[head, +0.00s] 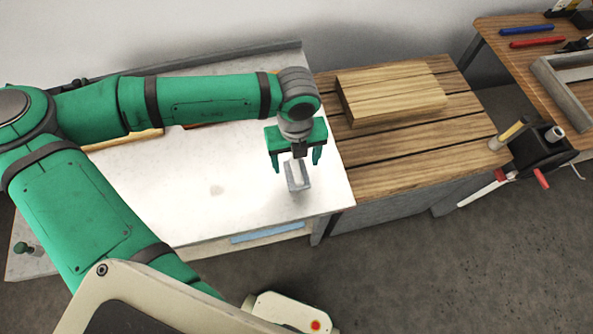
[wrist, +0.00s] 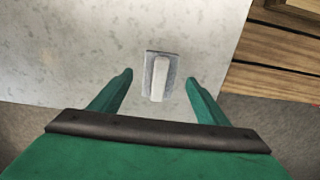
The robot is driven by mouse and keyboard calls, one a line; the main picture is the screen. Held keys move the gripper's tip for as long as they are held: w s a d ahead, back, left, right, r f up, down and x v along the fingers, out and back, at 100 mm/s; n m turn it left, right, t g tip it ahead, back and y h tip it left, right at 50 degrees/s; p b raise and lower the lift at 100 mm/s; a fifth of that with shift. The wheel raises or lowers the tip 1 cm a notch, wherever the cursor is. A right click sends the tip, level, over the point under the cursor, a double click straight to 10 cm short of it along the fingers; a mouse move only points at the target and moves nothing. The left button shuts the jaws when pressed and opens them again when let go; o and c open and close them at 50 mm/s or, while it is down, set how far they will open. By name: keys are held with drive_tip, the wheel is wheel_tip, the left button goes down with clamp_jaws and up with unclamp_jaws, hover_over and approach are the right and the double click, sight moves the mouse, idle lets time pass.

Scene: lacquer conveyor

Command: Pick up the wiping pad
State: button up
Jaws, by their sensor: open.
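The wiping pad (head: 298,176) is a small grey block with a raised pale grip along its top. It lies on the white worktop near that surface's right front corner. In the wrist view the pad (wrist: 159,76) sits just beyond and between my fingertips. My green gripper (head: 297,164) is above the pad, pointing down, with its fingers spread and empty. In the wrist view the open fingers (wrist: 160,78) stand to either side of the pad and apart from it. In the head view the gripper partly hides the pad's back end.
The white worktop (head: 215,190) is mostly clear left of the pad. A slatted wooden surface (head: 400,160) adjoins on the right, with a wooden block (head: 391,93) on it. A black device (head: 541,147) with red parts stands farther right. Wooden pieces lie behind my arm.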

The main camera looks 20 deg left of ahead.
sight(296, 166)
drive_tip(key=shift+w+a+f, duration=0.1)
drive_tip(key=shift+f, duration=1.7)
drive_tip(key=c, duration=1.2)
drive_tip(key=shift+r, duration=0.1)
drive_tip(key=shift+c, duration=0.2)
